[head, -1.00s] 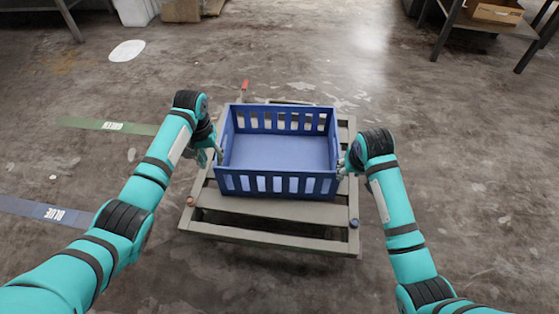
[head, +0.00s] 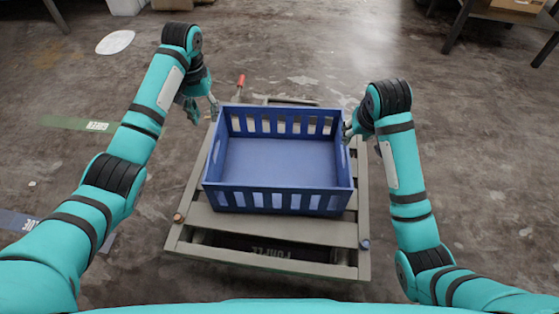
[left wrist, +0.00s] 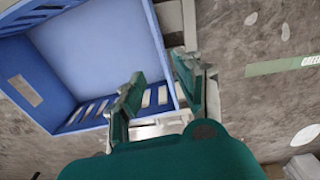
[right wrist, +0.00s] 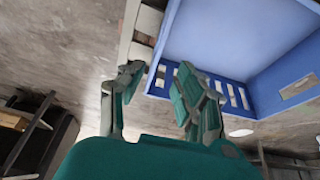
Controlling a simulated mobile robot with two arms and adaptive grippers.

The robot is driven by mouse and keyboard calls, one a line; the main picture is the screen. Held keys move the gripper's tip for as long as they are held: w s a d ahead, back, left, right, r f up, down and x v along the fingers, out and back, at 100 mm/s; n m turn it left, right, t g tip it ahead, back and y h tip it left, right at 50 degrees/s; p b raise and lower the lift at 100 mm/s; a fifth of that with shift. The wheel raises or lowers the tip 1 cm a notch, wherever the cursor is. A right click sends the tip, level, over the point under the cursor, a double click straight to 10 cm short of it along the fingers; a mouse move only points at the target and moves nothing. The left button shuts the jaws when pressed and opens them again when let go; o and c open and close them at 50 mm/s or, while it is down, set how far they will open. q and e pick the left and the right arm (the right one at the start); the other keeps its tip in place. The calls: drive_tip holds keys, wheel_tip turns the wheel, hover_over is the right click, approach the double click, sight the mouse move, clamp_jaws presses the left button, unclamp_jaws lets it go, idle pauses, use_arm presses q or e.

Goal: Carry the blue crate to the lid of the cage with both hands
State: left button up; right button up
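The blue crate (head: 280,165) is empty and upright on a grey slatted platform (head: 270,228); I cannot tell if this is the cage lid. It also shows in the left wrist view (left wrist: 95,50) and the right wrist view (right wrist: 225,35). My left gripper (head: 204,108) is off the crate's far left corner, with a small gap in the head view. Its fingers (left wrist: 158,95) are apart and hold nothing. My right gripper (head: 347,132) is at the crate's right side wall. Its fingers (right wrist: 158,85) are apart near the rim; contact is unclear.
A red-tipped handle (head: 240,81) stands behind the platform. A green floor strip (head: 75,123) and a blue one (head: 20,222) lie at the left. A table (head: 505,15) stands at the far right. Open concrete floor surrounds the platform.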

sight(217, 153)
use_arm(q)
drive_tip(key=shift+f, duration=0.1)
